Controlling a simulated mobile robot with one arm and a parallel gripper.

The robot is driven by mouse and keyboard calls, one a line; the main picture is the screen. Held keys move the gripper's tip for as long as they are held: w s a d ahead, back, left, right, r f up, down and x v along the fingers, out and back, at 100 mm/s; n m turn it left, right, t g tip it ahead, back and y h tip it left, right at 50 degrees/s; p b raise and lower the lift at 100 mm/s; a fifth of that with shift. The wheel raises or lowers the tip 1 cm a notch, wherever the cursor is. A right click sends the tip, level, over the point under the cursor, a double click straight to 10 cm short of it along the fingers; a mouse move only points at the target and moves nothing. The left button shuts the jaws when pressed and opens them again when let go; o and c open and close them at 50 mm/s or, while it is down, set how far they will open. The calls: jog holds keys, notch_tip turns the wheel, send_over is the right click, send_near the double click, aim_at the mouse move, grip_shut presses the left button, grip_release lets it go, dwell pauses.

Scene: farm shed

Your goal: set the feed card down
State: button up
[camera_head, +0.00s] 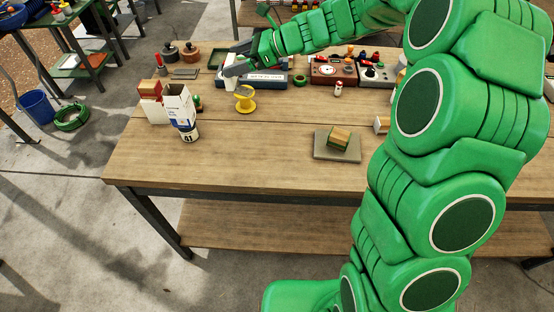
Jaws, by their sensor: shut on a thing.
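My green arm reaches across the workbench (250,150) to its back left part. My grey gripper (230,68) is at the arm's far end, low over the back of the bench. It is shut on a small pale thing, apparently the feed card (229,59). The card is small in view and partly hidden by the gripper, so I cannot tell whether its lower edge touches anything.
A yellow spool (244,98) stands in front of the gripper. Red-brown and grey boxes with knobs (333,72) line the back. A grey slab (323,150) bears a block. The bench's front middle is clear.

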jog(key=s+d, duration=1.3)
jog(key=shift+f, duration=8.8)
jog(key=shift+f, duration=0.15)
jog(key=o, duration=0.8)
jog(key=shift+c, duration=0.2)
jog(key=shift+d+r, duration=0.25)
jog(key=v, duration=1.1)
jog(key=shift+d, duration=0.35)
